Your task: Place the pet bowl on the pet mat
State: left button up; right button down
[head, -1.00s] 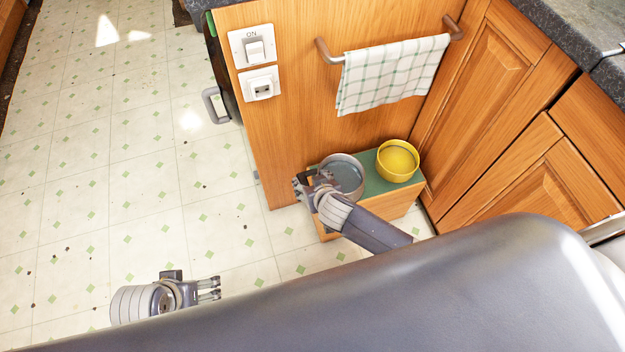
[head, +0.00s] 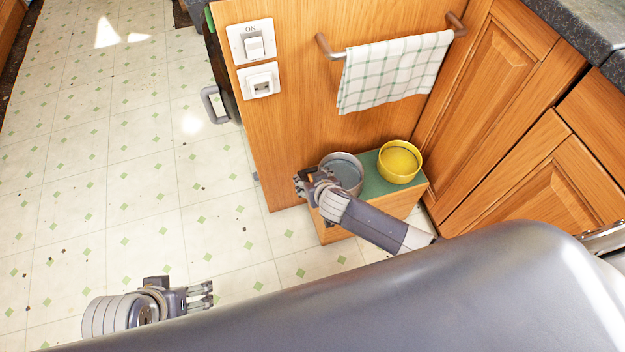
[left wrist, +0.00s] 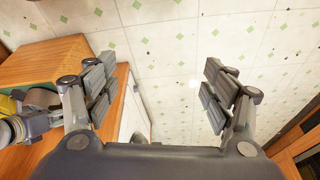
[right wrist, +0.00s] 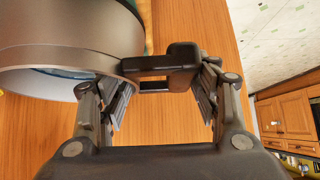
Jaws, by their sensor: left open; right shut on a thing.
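A grey metal bowl (head: 352,163) with a bluish inside and a dark handle (right wrist: 185,66) is at the left end of a green mat (head: 373,184). I take it as the pet bowl; I cannot tell whether it touches the mat. My right gripper (head: 309,186) is shut on its handle, and the bowl's wall (right wrist: 70,45) fills the upper left of the right wrist view. A yellow bowl (head: 399,162) stands upright on the mat's right part. My left gripper (head: 207,296) is open and empty over the floor, well left of the bowls; its spread fingers show in the left wrist view (left wrist: 157,85).
The mat lies on a low wooden box (head: 385,208) against a wooden panel (head: 290,120). A checked towel (head: 390,75) hangs on a rail above. Cabinet doors (head: 540,185) close off the right. The tiled floor (head: 120,180) at left is clear.

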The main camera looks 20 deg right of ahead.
jog(key=shift+w, duration=0.1)
jog(key=c, duration=0.5)
grip_release()
jog(key=shift+f, duration=0.1)
